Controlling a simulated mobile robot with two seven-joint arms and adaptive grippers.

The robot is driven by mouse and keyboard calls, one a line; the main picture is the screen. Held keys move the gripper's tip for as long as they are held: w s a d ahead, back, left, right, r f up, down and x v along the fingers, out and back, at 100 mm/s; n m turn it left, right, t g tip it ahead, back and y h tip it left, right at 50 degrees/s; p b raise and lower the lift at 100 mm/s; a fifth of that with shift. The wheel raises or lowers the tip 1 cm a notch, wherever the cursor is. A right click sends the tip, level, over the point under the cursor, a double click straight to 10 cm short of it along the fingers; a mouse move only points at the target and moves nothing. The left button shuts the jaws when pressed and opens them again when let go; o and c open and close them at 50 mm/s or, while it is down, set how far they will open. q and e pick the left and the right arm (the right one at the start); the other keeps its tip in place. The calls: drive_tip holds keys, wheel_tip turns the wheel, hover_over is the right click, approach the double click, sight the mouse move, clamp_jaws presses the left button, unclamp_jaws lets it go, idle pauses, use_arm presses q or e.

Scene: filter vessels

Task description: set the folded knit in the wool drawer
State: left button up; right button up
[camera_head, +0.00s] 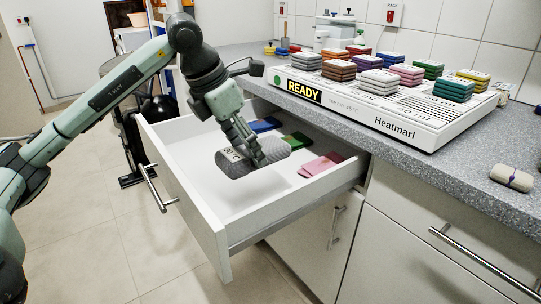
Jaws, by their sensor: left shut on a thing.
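The folded knit (260,157) is a grey, rounded bundle with a pale label on its left end. My left gripper (252,150) is shut on it and holds it over the open white drawer (203,215), inside the outline of its walls. Whether the knit touches the drawer floor I cannot tell. Flat blue (265,125), green (297,140) and pink (321,164) pieces lie in the drawer along its back and right side. The near left part of the drawer floor is bare. My right gripper is not in view.
A white board marked "READY" (400,110) with several coloured stacks stands on the grey counter above the drawer. A beige banded bundle (511,178) lies at the counter's right. Closed cabinet fronts (420,260) flank the drawer at right.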

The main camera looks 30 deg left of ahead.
use_arm(q)
drive_tip(key=f, duration=0.5)
drive_tip(key=shift+s+f, duration=0.2)
wheel_tip(320, 180, down, 4)
drive_tip(key=shift+f, duration=0.1)
drive_tip(key=shift+w+f, duration=0.1)
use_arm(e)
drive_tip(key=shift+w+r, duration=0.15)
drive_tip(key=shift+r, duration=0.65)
use_arm(q)
drive_tip(key=shift+f+b, duration=0.1)
drive_tip(key=shift+b, duration=0.25)
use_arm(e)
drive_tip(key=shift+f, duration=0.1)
use_arm(q)
drive_tip(key=o, duration=1.2)
drive_tip(key=shift+c, duration=0.2)
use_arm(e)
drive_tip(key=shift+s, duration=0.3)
